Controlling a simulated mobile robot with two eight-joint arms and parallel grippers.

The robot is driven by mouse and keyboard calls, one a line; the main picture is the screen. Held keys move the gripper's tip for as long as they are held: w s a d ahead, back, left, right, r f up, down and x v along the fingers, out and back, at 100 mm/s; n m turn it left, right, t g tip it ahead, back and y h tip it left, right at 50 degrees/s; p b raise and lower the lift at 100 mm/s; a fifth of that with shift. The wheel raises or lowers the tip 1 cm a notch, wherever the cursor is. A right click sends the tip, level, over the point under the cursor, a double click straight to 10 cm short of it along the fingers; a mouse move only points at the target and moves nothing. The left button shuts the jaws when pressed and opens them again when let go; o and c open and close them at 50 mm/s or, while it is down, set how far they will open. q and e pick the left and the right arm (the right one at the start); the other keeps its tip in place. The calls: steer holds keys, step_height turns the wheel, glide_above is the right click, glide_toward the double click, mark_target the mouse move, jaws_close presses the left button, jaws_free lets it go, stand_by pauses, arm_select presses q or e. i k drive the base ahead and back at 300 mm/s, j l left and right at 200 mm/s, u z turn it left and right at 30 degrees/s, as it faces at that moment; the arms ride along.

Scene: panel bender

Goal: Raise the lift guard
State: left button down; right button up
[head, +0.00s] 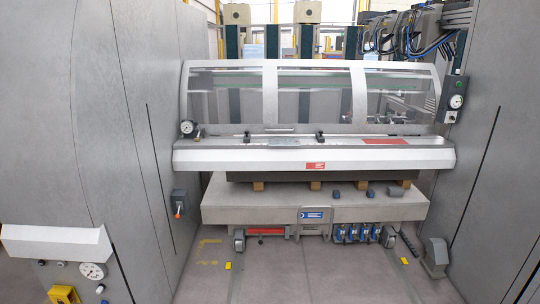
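The lift guard (273,67) spans the middle of the head view, a wide silver frame with several clear panels. Its lower edge sits just above the silver front beam (245,156), so it looks down. A small thin bar like a handle (280,130) shows at the middle of its lower edge. Neither of my grippers shows in the head view, so I cannot see how they stand relative to the guard.
A grey wheeled table (240,206) stands under the beam, with small wooden blocks (315,185). Grey machine walls close in on the left (60,130) and right (500,120). A control box (455,98) is at the guard's right. The floor (300,270) in front is clear.

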mark_target(270, 126)
steer(key=i, duration=1.65)
